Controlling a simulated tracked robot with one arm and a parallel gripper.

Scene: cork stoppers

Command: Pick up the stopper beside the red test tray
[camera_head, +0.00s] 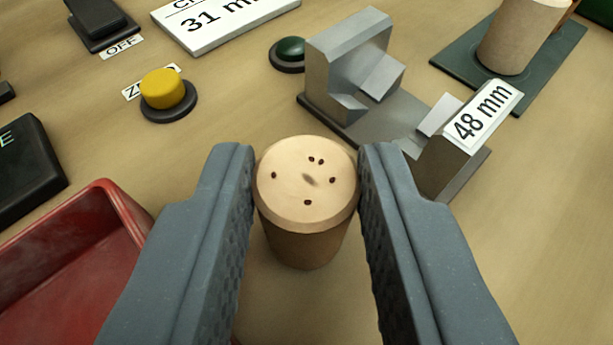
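A tan cork stopper (306,235) with small dark pits in its round top is upright between the two fingers of my gripper (306,190). The grey, textured finger pads meet its upper rim on the left and right, with no gap visible there. My gripper looks shut on it. I cannot tell whether its base rests on the table. The red test tray (75,245) is at the lower left, partly cut off by the frame and partly behind my left finger. The part of it in view looks empty.
A grey metal gauge (350,75) labelled 48 mm (483,112) stands just beyond the stopper. A second cork (515,38) stands on a dark green mat (548,72) at the upper right. A yellow button (162,88) and a green button (290,50) are behind. Table at lower right is clear.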

